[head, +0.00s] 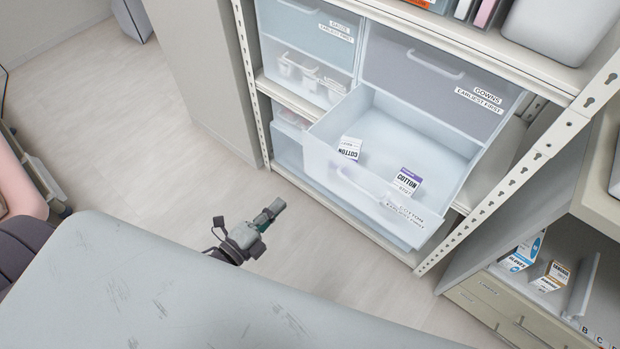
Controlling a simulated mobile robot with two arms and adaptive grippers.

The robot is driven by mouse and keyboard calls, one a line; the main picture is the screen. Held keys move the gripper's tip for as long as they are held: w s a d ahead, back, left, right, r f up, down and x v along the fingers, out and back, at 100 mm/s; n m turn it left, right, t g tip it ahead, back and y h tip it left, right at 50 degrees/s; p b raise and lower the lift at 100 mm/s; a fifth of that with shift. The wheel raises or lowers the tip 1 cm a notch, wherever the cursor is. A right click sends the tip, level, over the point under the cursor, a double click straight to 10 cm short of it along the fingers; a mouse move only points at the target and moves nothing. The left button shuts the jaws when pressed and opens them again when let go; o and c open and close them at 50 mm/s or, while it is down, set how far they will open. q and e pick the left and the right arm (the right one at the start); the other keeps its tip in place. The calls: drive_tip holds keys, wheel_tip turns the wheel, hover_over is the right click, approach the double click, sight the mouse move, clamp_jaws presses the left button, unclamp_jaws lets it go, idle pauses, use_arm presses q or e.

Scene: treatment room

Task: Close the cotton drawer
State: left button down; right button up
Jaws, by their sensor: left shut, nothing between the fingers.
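The cotton drawer (322,168) is a translucent pale drawer pulled out of the white shelf rack. Its front carries a handle and a label reading "COTTON EARLIEST FIRST". Two small cotton boxes lie inside, one at the left (350,148) and one with a purple edge near the front (406,182). My left gripper (277,205) is shut and empty, to the left of the drawer front and apart from it in the picture. My right gripper is not in view.
The gowns drawer (440,85) sits closed above the cotton drawer. A rack upright (525,165) stands at its right. A grey surface (200,290) fills the lower left. Bare floor (140,130) lies left of the rack. A side shelf with small boxes (522,250) is at right.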

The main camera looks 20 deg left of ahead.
use_arm(q)
approach(320, 163)
drive_tip(key=b+x, duration=0.3)
drive_tip(key=x, duration=0.3)
drive_tip(key=shift+w+f, duration=0.2)
drive_tip(key=shift+w, duration=0.15)
drive_tip(key=shift+w+d, duration=0.2)
drive_tip(key=shift+w, duration=0.1)
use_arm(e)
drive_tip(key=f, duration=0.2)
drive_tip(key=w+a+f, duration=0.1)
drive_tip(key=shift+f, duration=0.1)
use_arm(q)
drive_tip(key=shift+r, duration=0.1)
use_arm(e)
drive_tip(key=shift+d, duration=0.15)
